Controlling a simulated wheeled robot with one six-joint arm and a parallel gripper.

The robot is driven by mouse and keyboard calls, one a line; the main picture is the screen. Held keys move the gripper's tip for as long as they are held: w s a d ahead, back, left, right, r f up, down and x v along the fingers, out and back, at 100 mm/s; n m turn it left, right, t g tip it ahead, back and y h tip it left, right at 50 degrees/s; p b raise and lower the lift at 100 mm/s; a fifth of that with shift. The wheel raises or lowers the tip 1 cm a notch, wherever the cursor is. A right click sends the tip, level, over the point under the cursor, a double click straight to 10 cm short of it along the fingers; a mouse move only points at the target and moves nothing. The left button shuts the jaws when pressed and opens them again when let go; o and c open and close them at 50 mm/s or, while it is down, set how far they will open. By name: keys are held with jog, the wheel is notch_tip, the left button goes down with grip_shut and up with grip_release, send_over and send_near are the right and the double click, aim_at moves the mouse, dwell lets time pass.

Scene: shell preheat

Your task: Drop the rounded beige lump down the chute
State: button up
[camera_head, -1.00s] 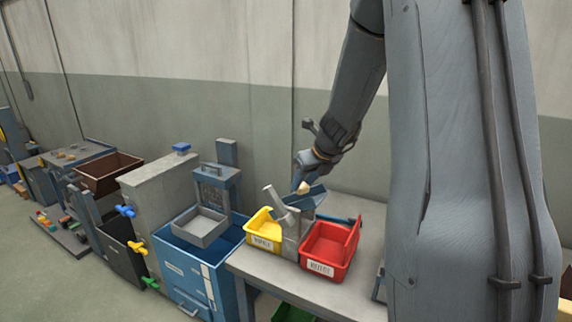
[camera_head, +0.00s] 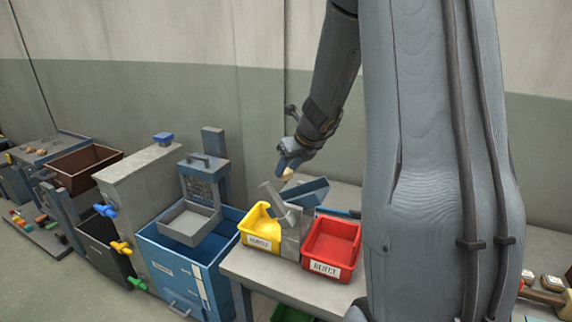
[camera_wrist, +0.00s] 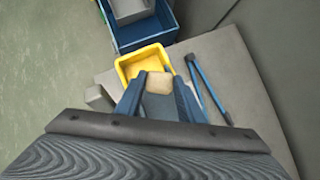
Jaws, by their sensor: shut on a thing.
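The rounded beige lump (camera_head: 287,174) is held in my gripper (camera_head: 288,168), which is shut on it. In the wrist view the lump (camera_wrist: 159,83) sits between the two blue fingers. A blue sloped trough (camera_head: 308,192), which looks like the chute, stands on the grey bench between a yellow bin (camera_head: 262,232) and a red bin (camera_head: 331,242). My gripper is above and slightly left of this trough, apart from it. In the wrist view the yellow bin (camera_wrist: 143,60) lies just beyond the lump. The trough cannot be made out clearly there.
A blue cabinet (camera_head: 187,265) with a grey tray (camera_head: 188,222) stands left of the bench. Blue rods (camera_wrist: 205,85) lie on the bench in the wrist view. A concrete block with coloured valves (camera_head: 140,190) is farther left. The wall is close behind.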

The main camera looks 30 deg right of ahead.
jog(key=shift+f+b, duration=3.15)
jog(key=shift+b, duration=0.25)
jog(key=o, duration=1.1)
jog(key=shift+o, duration=0.2)
jog(key=v, duration=0.7)
jog(key=shift+s+r+p, duration=0.2)
jog(key=shift+r+p, duration=0.2)
